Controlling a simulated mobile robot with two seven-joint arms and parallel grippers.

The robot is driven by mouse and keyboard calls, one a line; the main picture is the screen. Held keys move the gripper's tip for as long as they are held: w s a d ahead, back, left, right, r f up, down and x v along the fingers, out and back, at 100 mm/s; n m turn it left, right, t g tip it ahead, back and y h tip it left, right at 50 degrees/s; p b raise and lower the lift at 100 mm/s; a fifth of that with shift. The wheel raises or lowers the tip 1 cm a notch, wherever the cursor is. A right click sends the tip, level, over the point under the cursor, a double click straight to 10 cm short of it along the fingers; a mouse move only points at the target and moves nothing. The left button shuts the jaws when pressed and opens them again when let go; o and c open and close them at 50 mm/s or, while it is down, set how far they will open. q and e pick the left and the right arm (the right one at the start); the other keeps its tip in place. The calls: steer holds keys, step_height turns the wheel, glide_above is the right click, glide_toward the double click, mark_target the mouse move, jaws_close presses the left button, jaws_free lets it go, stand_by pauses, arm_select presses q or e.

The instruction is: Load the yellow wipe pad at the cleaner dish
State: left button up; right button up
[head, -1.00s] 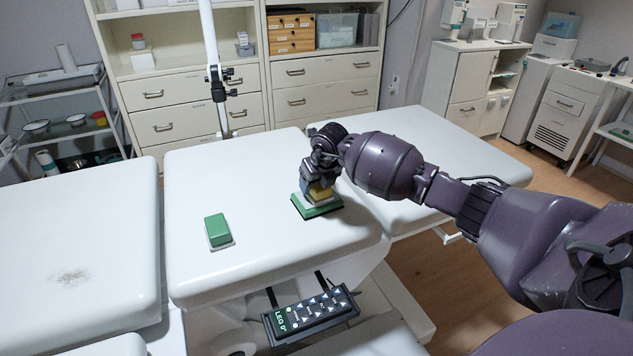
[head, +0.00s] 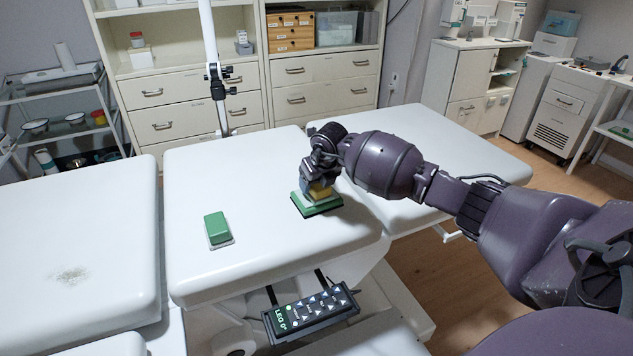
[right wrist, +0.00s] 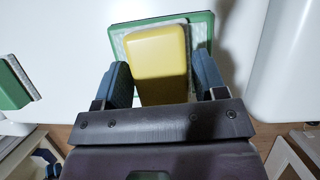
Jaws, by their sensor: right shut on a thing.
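The yellow wipe pad (head: 319,190) is between the fingers of my right gripper (head: 318,186), low over the couch's middle section. In the right wrist view the pad (right wrist: 156,62) lies between the two blue-grey fingers, and my right gripper (right wrist: 160,85) is shut on it. The green-rimmed dish (head: 325,209) with a pale speckled inside is directly below the pad; it also shows in the right wrist view (right wrist: 203,30). I cannot tell whether the pad touches its inside. My left gripper is not in view.
A green block on a pale base (head: 217,227) sits left of the dish on the white couch (head: 270,255). A hand control (head: 310,312) hangs at the couch's front edge. The left couch section has a grey smudge (head: 70,275). Couch surface between block and dish is clear.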

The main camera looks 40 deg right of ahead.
steer(key=shift+r+p, duration=0.4)
steer(key=shift+r, duration=0.4)
steer(key=shift+r+p, duration=0.75)
steer(key=shift+r, duration=1.15)
steer(key=shift+r+p, duration=0.35)
steer(key=shift+r, duration=0.5)
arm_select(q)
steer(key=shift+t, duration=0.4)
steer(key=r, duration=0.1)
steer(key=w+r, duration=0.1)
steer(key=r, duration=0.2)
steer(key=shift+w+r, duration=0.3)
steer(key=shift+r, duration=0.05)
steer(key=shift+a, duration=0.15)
arm_select(e)
steer(key=shift+f, duration=0.1)
